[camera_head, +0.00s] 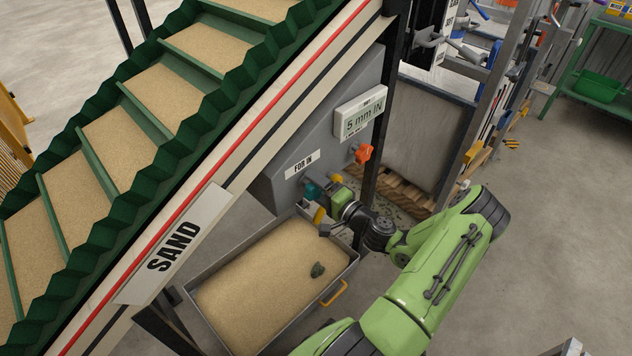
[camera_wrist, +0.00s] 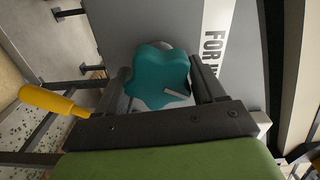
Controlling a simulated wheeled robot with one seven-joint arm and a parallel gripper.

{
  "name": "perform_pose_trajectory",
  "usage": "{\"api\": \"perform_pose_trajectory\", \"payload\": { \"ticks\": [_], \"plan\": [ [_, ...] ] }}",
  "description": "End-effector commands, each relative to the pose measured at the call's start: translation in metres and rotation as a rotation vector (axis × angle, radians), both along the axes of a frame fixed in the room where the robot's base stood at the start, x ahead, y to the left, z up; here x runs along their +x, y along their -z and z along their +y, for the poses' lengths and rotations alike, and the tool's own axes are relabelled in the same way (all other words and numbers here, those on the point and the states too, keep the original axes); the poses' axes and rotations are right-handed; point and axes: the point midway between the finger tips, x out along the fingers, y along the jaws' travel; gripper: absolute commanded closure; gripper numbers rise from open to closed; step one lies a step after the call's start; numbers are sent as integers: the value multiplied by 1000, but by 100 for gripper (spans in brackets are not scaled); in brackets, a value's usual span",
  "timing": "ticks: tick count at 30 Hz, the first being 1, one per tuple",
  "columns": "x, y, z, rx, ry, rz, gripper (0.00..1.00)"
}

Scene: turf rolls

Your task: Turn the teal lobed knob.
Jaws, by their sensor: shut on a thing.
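The teal lobed knob (camera_wrist: 158,77) is mounted on the grey panel and shows large in the wrist view, with a light pointer mark on its lower right part. In the head view the teal knob (camera_head: 311,191) is a small patch below the "FOR IN" label, partly hidden by my gripper. My gripper (camera_head: 324,189) reaches it from the right. In the wrist view my gripper's two dark fingers (camera_wrist: 160,84) stand on the left and right sides of the knob and are shut on it.
A tray of sand (camera_head: 270,275) with a dark lump lies below the knob. A yellow handle (camera_wrist: 48,100) is left of my gripper in the wrist view. An orange knob (camera_head: 363,153) sits to the right, below the "5 mm IN" sign (camera_head: 361,113). A dark post stands close by.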

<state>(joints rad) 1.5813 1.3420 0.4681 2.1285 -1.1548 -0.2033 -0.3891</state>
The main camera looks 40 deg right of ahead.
Motion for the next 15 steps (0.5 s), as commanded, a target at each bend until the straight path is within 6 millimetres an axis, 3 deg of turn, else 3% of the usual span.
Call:
{"api": "perform_pose_trajectory", "payload": {
  "ticks": [15],
  "plan": [
    [0,3,0,398,0,13,62]
  ]
}}
